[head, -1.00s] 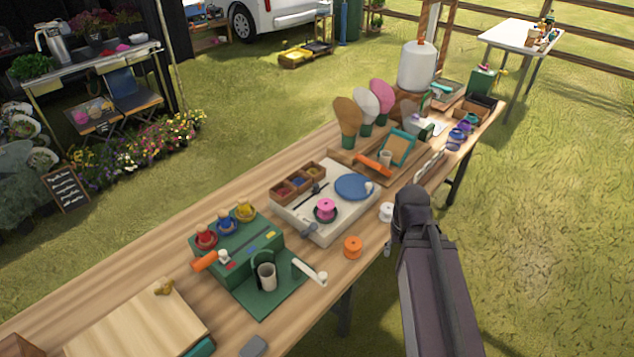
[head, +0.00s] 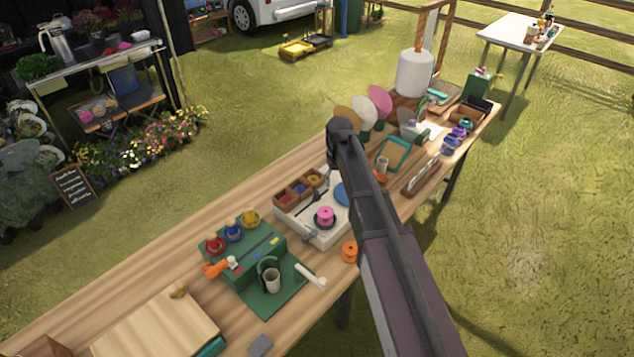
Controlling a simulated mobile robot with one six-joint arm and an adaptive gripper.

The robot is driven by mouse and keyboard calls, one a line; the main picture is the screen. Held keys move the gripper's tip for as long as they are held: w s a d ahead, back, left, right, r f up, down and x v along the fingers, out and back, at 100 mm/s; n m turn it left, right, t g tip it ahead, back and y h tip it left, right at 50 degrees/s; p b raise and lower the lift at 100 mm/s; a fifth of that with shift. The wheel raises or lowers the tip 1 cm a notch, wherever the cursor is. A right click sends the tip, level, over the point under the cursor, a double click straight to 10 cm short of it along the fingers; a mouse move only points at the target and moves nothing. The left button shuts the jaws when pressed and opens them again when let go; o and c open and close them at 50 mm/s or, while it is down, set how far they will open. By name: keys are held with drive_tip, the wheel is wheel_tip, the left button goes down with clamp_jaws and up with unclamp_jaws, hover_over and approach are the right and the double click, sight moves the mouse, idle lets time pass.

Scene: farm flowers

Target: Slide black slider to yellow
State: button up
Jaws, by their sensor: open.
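A green box (head: 222,252) stands on the wooden table at the lower left. Small red, blue and yellow marks run along it, with the yellow mark (head: 275,240) at the right end. A thin dark groove (head: 262,246) lies beside the marks. I cannot pick out the black slider with certainty at this size. Red, blue and yellow spools (head: 233,232) stand on top of the box. An orange and white handle sits at its left end. My dark arm rises from the lower right across the table. My gripper cannot be made out; it is hidden by the arm or outside the picture.
A green mat with a grey cup (head: 272,281) and a white lever (head: 311,279) adjoin the box. A pale board with a pink spool (head: 325,215) stands to the right, partly behind my arm. A wooden board (head: 158,325) lies at the near left.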

wheel_tip(320, 180, up, 3)
drive_tip(key=n+p, duration=0.1)
drive_tip(key=p, duration=0.1)
hover_over(316, 192)
drive_tip(key=shift+d+f+b, duration=0.1)
drive_tip(key=shift+f+b, duration=0.15)
drive_tip(key=shift+b, duration=0.05)
wheel_tip(316, 192, down, 13)
drive_tip(key=b, duration=1.3)
drive_tip(key=shift+f, duration=0.2)
clamp_jaws()
